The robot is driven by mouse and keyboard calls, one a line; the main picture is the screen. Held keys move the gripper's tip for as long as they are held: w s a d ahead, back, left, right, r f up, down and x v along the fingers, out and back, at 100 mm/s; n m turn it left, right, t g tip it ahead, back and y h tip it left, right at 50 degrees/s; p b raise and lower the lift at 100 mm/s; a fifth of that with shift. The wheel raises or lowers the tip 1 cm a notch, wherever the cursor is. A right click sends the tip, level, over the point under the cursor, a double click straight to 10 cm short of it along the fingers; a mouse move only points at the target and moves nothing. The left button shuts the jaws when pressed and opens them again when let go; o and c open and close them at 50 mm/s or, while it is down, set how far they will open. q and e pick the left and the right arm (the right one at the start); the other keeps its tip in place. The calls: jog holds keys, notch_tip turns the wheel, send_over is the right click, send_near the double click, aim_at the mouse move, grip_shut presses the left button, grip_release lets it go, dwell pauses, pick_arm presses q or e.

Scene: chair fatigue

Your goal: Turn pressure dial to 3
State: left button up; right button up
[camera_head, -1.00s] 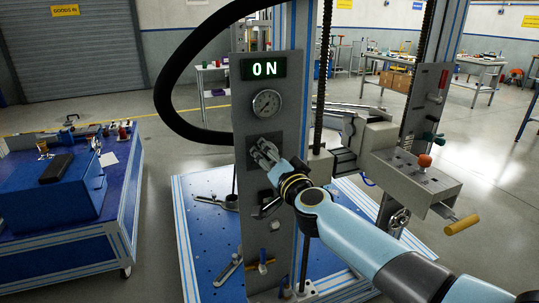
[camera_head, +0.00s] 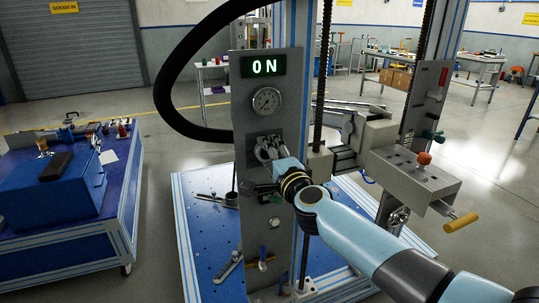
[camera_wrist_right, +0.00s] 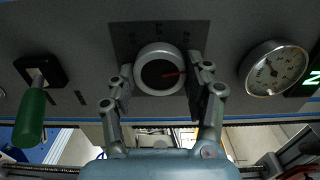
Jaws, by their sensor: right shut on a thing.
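The pressure dial (camera_wrist_right: 160,69) is a round knob with a pale rim, dark face and red pointer line. In the right wrist view the pointer points right, toward the gauge side, tilted slightly up. In the head view my right gripper (camera_head: 268,148) is at the panel below the gauge and hides the dial. My left gripper is not in view.
The grey panel (camera_head: 242,210) carries a lit ON display (camera_head: 264,66), a pressure gauge (camera_head: 267,101) and a green handle (camera_wrist_right: 30,119). A black hose (camera_head: 168,65) loops at its left.

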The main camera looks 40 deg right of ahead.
jog(key=shift+f, duration=0.1)
dwell(0.3)
jog(key=o, duration=1.2)
jog(key=shift+s, duration=0.1)
jog(key=v, duration=1.2)
